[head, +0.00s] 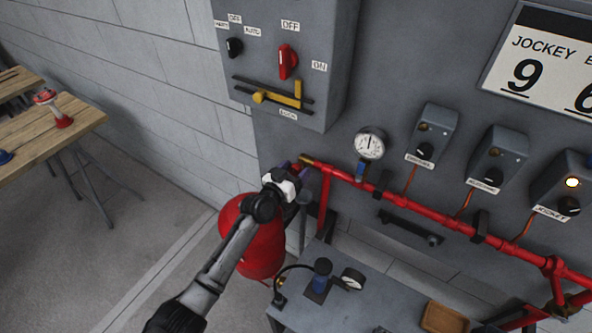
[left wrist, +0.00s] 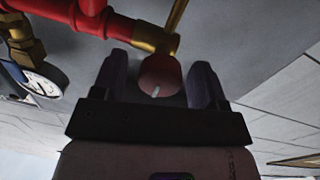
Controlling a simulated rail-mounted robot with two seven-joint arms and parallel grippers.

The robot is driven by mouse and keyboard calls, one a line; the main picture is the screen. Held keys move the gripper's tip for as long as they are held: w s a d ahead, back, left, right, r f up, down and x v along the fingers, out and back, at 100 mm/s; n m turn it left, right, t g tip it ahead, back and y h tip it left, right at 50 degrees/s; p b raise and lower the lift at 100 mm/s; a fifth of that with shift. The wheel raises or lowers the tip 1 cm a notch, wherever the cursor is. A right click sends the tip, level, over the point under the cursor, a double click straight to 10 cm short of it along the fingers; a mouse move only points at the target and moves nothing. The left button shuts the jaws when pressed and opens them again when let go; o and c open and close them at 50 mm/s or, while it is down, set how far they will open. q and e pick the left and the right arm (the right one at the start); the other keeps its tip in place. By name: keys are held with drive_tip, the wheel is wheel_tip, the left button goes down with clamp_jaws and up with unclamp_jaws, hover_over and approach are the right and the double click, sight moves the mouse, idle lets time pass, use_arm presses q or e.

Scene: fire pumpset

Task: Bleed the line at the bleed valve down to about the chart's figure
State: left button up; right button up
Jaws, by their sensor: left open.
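The bleed valve's red round knob (left wrist: 160,76) sits between the two purple fingers of my left gripper (left wrist: 161,68), which is open around it. Brass fittings (left wrist: 155,38) join it to the red pipe (left wrist: 60,10). In the head view, my left gripper (head: 294,170) is at the left end of the red pipe (head: 420,208) and mostly hides the knob; a brass end (head: 309,159) shows. The line gauge (head: 369,144) has its needle near vertical; its numbers are too small to read. The chart (head: 545,65) reads "JOCKEY 9", with a cut-off column starting with 6. My right gripper is not in view.
A grey control box (head: 285,60) with a red switch and yellow lever hangs above. Three small switch boxes line the panel; the right one (head: 568,185) has a lit lamp.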

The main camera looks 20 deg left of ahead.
use_arm(q)
drive_tip(key=shift+w+d, duration=0.1)
drive_tip(key=shift+w, duration=0.3)
drive_tip(key=shift+c, duration=0.3)
drive_tip(key=c, duration=0.8)
drive_tip(key=shift+c, duration=0.2)
